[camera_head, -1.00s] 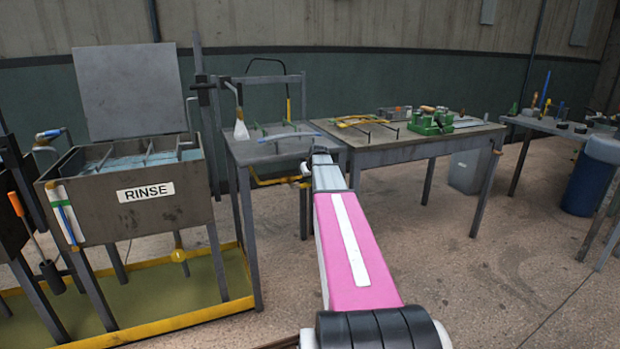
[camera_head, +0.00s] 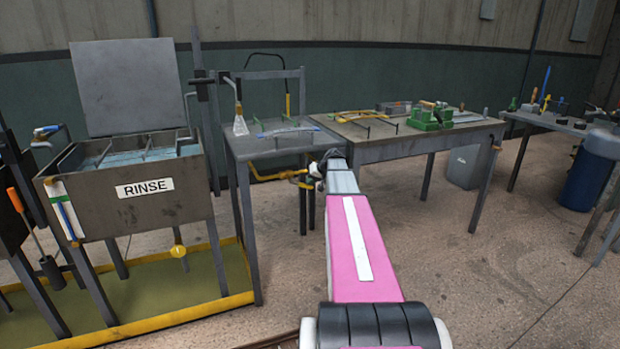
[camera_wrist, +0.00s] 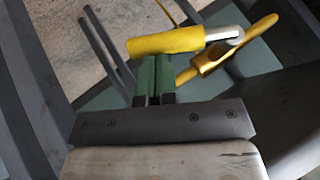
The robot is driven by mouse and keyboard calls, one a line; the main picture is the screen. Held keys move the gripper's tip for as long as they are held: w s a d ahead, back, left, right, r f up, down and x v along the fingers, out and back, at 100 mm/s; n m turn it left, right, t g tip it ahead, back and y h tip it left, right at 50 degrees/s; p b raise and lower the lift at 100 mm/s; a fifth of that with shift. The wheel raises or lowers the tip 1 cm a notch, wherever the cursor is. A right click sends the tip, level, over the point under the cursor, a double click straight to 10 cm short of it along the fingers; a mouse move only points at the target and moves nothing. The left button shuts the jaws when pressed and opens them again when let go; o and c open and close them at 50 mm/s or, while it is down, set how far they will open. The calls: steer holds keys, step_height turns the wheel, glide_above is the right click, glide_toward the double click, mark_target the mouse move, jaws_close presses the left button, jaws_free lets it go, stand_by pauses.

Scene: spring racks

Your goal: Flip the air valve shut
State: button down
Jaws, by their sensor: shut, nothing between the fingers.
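A yellow air pipe (camera_head: 265,176) runs along the front of the small table, below its top. It also shows in the wrist view (camera_wrist: 257,32). The valve's lever has a yellow sleeve (camera_wrist: 165,44) on a pale metal rod (camera_wrist: 222,36) and lies at an angle to the pipe. My gripper (camera_head: 316,172) is beside the pipe's right end. In the wrist view its green fingers (camera_wrist: 152,68) are together and empty, with their tips right at the sleeve's lower edge. I cannot tell if they touch it. The valve body is partly hidden in the head view.
The small table (camera_head: 240,150) carries a rack and a white bottle (camera_head: 240,122). A bigger table (camera_head: 370,152) stands right of it, close to my arm. The rinse tank (camera_head: 100,205) stands at the left. Open floor lies to the right.

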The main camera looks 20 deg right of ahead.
step_height(320, 180, down, 3)
steer(key=m+y, duration=0.1)
steer(key=y, duration=0.2)
steer(key=shift+a+r, duration=0.1)
steer(key=shift+a, duration=0.05)
steer(key=f+m+y, duration=0.1)
steer(key=a+f+t+y, duration=0.1)
steer(key=y, duration=0.1)
steer(key=shift+a+f+m, duration=0.15)
steer(key=shift+m, duration=0.25)
steer(key=a+f+m+y, duration=0.1)
steer(key=a+f+t+y, duration=0.1)
steer(key=a+y, duration=0.1)
steer(key=shift+f+m+y, duration=0.15)
steer(key=shift+m+y, duration=0.15)
steer(key=shift+m, duration=0.1)
steer(key=shift+a, duration=0.15)
steer(key=shift+s, duration=0.1)
